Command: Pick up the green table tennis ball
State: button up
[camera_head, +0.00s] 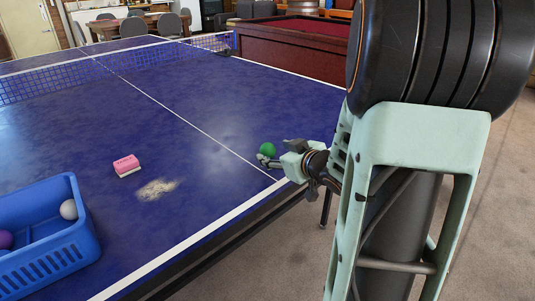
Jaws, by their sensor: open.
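The green table tennis ball (267,149) rests on the blue table tennis table (180,125), close to its near edge and the white centre line. My gripper (268,159) is at the ball, reaching in from the right over the table edge. Its fingers are open, with one finger in front of the ball and the other partly behind or beside it. I cannot tell whether the fingers touch the ball. The ball's lower part is partly hidden by the gripper.
A blue basket (45,262) holding a white ball (69,209) and a purple ball (5,240) stands at the lower left. A pink and white block (126,165) lies near a pale stain. The net (140,62) crosses behind. A red pool table (290,45) stands beyond.

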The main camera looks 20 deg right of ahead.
aim_at(271, 151)
jog(key=b+x, duration=0.1)
jog(key=x, duration=0.3)
jog(key=shift+s+d+f+b, duration=0.15)
jog(key=shift+f+b, duration=0.25)
jog(key=shift+w, duration=0.45)
jog(key=c, duration=1)
